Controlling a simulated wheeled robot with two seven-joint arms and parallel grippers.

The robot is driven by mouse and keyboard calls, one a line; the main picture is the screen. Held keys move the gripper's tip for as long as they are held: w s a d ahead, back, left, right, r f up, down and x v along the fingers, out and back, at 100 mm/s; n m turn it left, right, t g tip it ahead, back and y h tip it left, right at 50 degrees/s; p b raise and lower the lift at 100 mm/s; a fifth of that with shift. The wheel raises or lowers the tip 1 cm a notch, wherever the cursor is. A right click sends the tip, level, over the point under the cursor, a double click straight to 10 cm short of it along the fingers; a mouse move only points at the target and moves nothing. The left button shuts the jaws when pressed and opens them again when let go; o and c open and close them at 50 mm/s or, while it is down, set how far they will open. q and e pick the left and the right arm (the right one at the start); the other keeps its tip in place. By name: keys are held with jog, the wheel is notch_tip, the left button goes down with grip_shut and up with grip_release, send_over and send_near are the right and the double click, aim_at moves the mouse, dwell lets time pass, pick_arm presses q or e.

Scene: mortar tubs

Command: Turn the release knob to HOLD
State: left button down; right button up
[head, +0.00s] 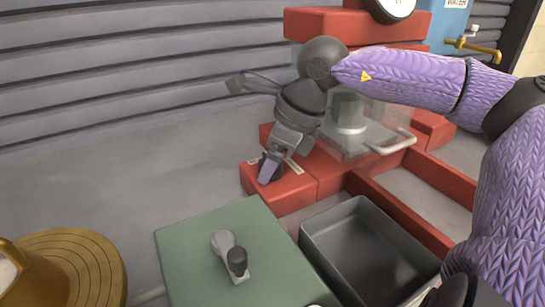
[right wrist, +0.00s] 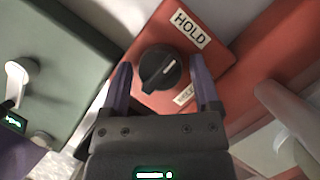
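The release knob (right wrist: 160,68) is a round black knob with a white mark, on a red block. A white HOLD label (right wrist: 190,28) sits above right of it, and a second, partly hidden label (right wrist: 188,94) sits below right. The white mark points to the upper right in the right wrist view. My right gripper (right wrist: 160,64) is open, with one purple finger on each side of the knob and a visible gap to each. In the head view my right gripper (head: 272,167) is over the front of the red base (head: 288,190) and hides the knob. My left gripper is not in view.
A green box (head: 190,250) with a grey lever (head: 230,252) stands in front. A dark grey tray (head: 322,262) is to its right. A clear guard (head: 365,135) with a pale handle stands close behind the gripper. A gold round object (head: 95,262) is at lower left.

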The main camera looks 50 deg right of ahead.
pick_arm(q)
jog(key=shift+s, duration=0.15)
pick_arm(e)
jog(key=shift+o, duration=0.7)
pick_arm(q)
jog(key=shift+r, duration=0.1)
pick_arm(e)
jog(key=shift+r, duration=0.15)
pick_arm(q)
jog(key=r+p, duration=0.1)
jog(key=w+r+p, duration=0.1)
jog(key=p, duration=0.1)
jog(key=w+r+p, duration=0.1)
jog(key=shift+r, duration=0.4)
pick_arm(e)
jog(key=v, duration=0.9)
jog(key=shift+s+r, duration=0.2)
jog(key=shift+r, duration=0.05)
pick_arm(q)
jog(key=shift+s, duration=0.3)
pick_arm(e)
jog(key=shift+d, duration=0.15)
